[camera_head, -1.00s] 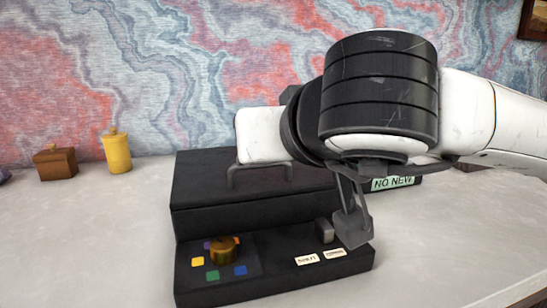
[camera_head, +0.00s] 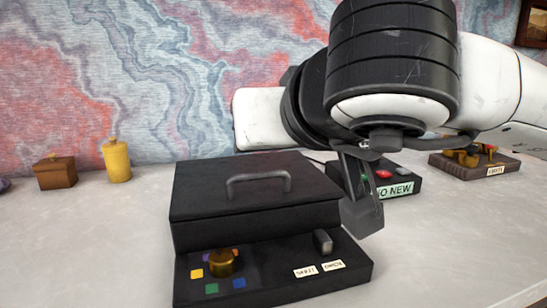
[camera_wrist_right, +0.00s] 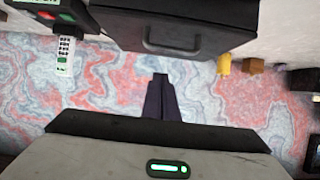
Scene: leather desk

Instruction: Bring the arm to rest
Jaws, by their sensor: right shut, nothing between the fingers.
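My right gripper (camera_head: 362,207) hangs in the air from my arm in the head view, in front of the right side of a black box. The wrist view shows its two dark fingers (camera_wrist_right: 162,99) shut together with nothing between them. The black box has a lid (camera_head: 215,190) with a grey handle (camera_head: 258,181); the lid is down. The lid also shows in the wrist view (camera_wrist_right: 125,20), apart from the fingers. My left gripper is not in view.
The box's front panel has a brass knob (camera_head: 222,263) among coloured squares, a grey lever (camera_head: 323,242) and two labels. A black button unit (camera_head: 402,179) and a brown wooden base (camera_head: 478,168) stand behind right.

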